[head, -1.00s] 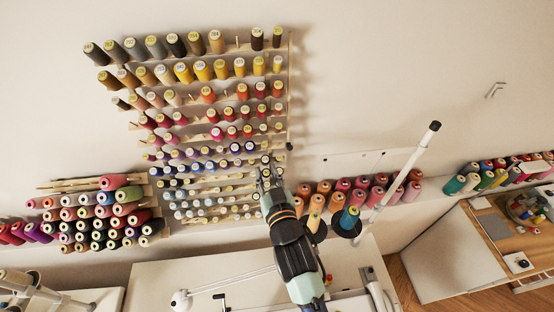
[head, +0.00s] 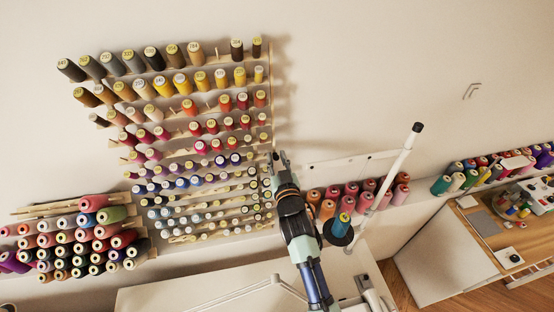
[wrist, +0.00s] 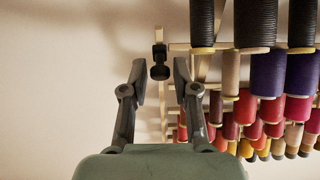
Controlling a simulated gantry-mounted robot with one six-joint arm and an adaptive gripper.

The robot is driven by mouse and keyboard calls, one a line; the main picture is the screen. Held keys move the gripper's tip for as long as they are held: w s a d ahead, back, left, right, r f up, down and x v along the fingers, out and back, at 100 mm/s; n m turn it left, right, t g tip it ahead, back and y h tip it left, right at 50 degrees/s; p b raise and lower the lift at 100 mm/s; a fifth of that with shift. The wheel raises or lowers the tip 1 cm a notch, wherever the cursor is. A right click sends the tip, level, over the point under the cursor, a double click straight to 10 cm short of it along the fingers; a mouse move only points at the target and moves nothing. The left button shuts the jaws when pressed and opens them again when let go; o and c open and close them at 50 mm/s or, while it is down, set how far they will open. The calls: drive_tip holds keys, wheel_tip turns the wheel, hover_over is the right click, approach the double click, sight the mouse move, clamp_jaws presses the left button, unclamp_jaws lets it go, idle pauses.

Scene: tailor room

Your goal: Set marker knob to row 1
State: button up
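The marker knob (wrist: 160,65) is a small black knob at the side edge of the wooden thread rack (wrist: 168,110). In the wrist view it shows between my two fingertips; whether they touch it I cannot tell. My gripper (wrist: 159,72) is open, with one finger on each side of the knob in the picture and nothing held. In the head view my gripper (head: 278,158) is at the right edge of the rack (head: 270,100), around its middle rows. The knob cannot be made out there and is likely hidden by the gripper.
Several rows of thread spools (head: 205,85) fill the rack left of my gripper. In the wrist view, spools (wrist: 255,100) are close on the right; bare wall (wrist: 60,90) is on the left. A white pole (head: 395,165) and a teal spool (head: 341,225) stand right of my arm.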

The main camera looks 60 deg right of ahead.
clamp_jaws()
wheel_tip(320, 180, up, 5)
drive_tip(key=p, duration=0.3)
drive_tip(key=shift+w+d+f, duration=0.15)
drive_tip(key=shift+f, duration=0.15)
unclamp_jaws()
